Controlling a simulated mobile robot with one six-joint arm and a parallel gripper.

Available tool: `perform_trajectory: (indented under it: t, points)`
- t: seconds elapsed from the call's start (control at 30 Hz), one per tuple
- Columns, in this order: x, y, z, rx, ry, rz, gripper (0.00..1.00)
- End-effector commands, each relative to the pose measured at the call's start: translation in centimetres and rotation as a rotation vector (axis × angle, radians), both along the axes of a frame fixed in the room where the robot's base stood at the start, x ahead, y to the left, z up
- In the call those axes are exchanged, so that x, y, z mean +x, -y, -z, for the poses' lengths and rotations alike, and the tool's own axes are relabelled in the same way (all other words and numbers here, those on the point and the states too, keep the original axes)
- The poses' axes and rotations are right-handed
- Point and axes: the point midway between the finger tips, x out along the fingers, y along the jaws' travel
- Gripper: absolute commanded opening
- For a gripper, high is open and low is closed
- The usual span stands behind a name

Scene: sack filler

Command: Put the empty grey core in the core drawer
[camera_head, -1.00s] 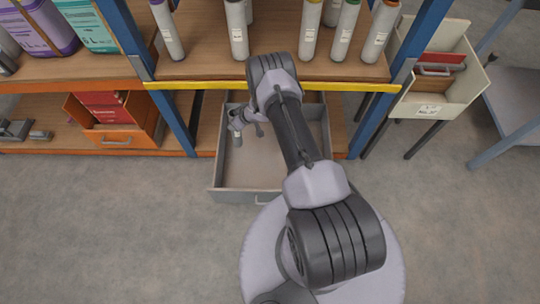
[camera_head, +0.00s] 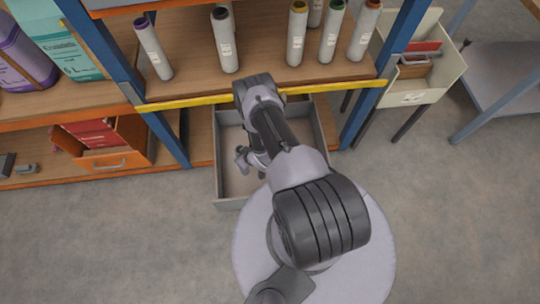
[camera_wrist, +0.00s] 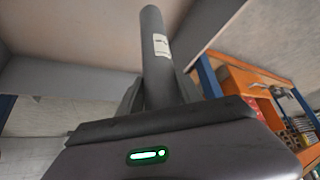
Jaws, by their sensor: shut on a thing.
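The grey core (camera_wrist: 158,50) is a plain grey tube with a small white label. In the wrist view it stands up from between the fingers of my gripper (camera_wrist: 160,98), which is shut on it. In the head view the grey core drawer (camera_head: 217,165) is pulled out below the yellow-edged shelf. My gripper (camera_head: 252,162) is over the drawer's opening, within its outline, and my arm covers its right part. I cannot pick out the core there, nor tell how high it is above the drawer floor.
Several tubes with coloured ends stand on the shelf (camera_head: 190,85) above. An orange bin (camera_head: 130,158) is at left, and a cream bin (camera_head: 430,95) with red contents at right. Blue posts (camera_head: 165,135) flank the drawer. The floor in front is clear.

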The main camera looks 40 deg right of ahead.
Motion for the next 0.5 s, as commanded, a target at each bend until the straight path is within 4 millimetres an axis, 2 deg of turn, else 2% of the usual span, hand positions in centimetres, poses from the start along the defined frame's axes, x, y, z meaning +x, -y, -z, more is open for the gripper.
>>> perform_trajectory:
  t: [0.03,0.1,0.17,0.3,0.5]
  points:
    - [-1.0,0.4,-0.4,0.001,-0.002,0.021,0.00]
    - [-1.8,0.8,-0.2,0.001,0.000,0.036,0.00]
    - [-2.1,0.9,1.1,0.001,0.001,0.042,0.00]
    - [-2.2,0.9,5.0,0.001,0.001,0.042,0.00]
    - [-2.1,0.9,7.8,0.002,0.001,0.043,0.00]
